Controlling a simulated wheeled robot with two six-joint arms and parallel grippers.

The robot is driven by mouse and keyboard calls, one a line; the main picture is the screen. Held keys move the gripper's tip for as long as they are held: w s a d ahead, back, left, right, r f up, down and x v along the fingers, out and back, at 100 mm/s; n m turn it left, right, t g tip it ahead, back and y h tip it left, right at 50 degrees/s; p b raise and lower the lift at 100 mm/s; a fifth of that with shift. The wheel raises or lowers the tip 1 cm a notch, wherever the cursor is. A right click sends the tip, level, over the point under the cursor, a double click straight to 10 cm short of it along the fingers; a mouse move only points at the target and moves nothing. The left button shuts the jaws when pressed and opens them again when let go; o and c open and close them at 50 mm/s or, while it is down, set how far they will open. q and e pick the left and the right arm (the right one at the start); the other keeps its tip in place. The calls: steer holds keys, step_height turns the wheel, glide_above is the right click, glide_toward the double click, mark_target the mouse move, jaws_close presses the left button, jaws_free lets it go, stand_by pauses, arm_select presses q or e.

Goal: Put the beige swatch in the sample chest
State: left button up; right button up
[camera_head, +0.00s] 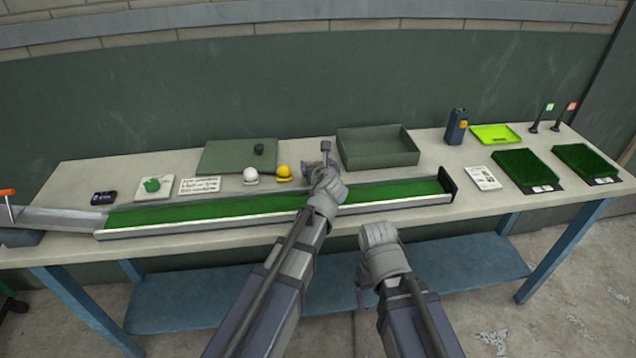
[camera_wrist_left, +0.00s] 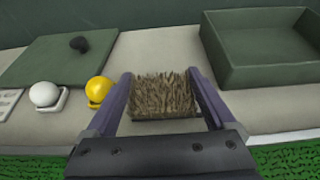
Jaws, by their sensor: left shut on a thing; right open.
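The beige swatch (camera_wrist_left: 163,95), a square of dry brown-tan turf, is between the two fingers of my left gripper (camera_wrist_left: 160,100) in the left wrist view. In the head view my left gripper (camera_head: 326,165) is over the table behind the green strip, just left of the open box, and mostly hides the swatch. The sample chest seems to be the open grey-green box (camera_head: 408,157), empty; it also shows in the left wrist view (camera_wrist_left: 290,72). A flat lid with a dark knob (camera_head: 225,158) lies left of it. My right gripper (camera_head: 377,235) is open and empty before the table's front edge.
A white ball (camera_head: 250,174) and a yellow ball (camera_head: 283,171) sit on small stands near my left gripper. The long green turf channel (camera_head: 220,205) runs along the front. Right of the box stand a dark blue device (camera_head: 456,127), a lime tray (camera_head: 495,134) and turf trays (camera_head: 527,168).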

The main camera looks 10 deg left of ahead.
arm_select(q)
steer(key=shift+f, duration=0.1)
step_height(320, 180, down, 4)
steer(key=b, duration=0.3)
steer(key=shift+r, duration=0.25)
steer(key=shift+b, duration=0.3)
steer(key=shift+f, duration=0.15)
steer(key=o, duration=1)
